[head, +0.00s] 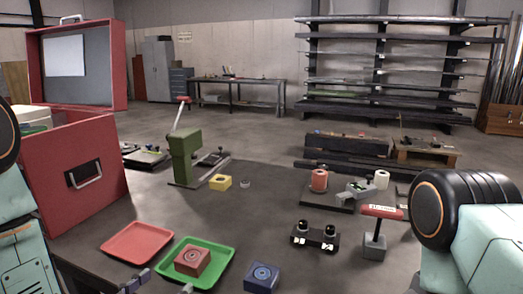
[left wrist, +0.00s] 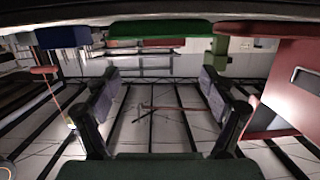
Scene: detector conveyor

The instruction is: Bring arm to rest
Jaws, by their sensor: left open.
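My left gripper (head: 162,285) shows at the bottom edge of the head view, in front of the red and green trays, with only its grey-blue fingertips in the picture. In the left wrist view my left gripper (left wrist: 158,95) has its two fingers wide apart, with nothing between them. The slatted floor shows beyond the gap. My right arm (head: 465,225) shows at the right edge of the head view as a black joint and pale green link. Its gripper is outside the picture.
The dark table holds a red tray (head: 137,243), a green tray (head: 222,259) with a red block (head: 192,260), and a blue block (head: 262,278). An open red case (head: 95,170) stands at left. A green press (head: 182,155) stands farther back.

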